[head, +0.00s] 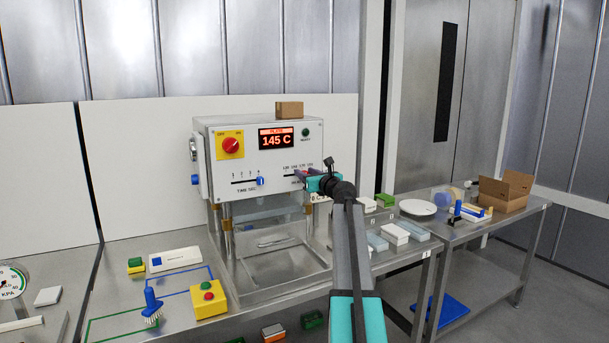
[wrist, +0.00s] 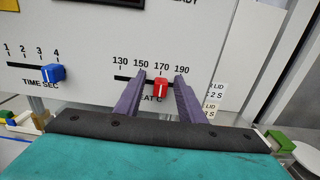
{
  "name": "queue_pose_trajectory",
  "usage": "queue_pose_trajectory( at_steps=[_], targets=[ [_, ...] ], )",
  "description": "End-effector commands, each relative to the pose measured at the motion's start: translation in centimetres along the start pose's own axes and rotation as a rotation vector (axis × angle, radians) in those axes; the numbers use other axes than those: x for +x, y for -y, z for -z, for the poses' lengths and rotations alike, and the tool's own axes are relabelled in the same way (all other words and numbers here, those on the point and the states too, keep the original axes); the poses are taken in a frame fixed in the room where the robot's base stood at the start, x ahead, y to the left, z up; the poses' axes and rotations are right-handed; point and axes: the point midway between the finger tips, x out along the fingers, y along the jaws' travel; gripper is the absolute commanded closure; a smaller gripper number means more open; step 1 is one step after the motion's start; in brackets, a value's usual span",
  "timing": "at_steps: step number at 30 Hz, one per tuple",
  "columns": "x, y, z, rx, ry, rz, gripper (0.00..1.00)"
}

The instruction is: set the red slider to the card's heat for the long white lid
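The red slider (wrist: 161,89) sits under the 170 mark of the heat scale, which is marked 130, 150, 170 and 190, in the wrist view. My gripper (wrist: 161,77) is open, with one purple finger on each side of the slider and gaps between. In the head view my gripper (head: 303,174) reaches the lower right of the machine's front panel and covers most of that scale. The display (head: 276,138) reads 145 C.
The blue time slider (wrist: 53,73) stands at 4, left of the heat scale. A red knob (head: 231,145) is on the panel's upper left. White and grey blocks (head: 396,233) lie on the bench at right. A yellow button box (head: 208,299) stands in front of the machine.

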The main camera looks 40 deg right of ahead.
Motion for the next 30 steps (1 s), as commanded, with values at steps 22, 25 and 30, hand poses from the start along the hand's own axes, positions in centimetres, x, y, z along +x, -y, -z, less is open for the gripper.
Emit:
queue_pose_trajectory(
  at_steps=[22, 25, 30],
  targets=[
    [-6.1, -0.1, 0.1, -0.001, 0.0, 0.0, 0.64],
    [-7.3, -0.1, 0.1, -0.001, 0.0, 0.001, 0.64],
    [-9.3, -0.1, 0.1, 0.0, 0.0, 0.0, 0.64]
  ],
)
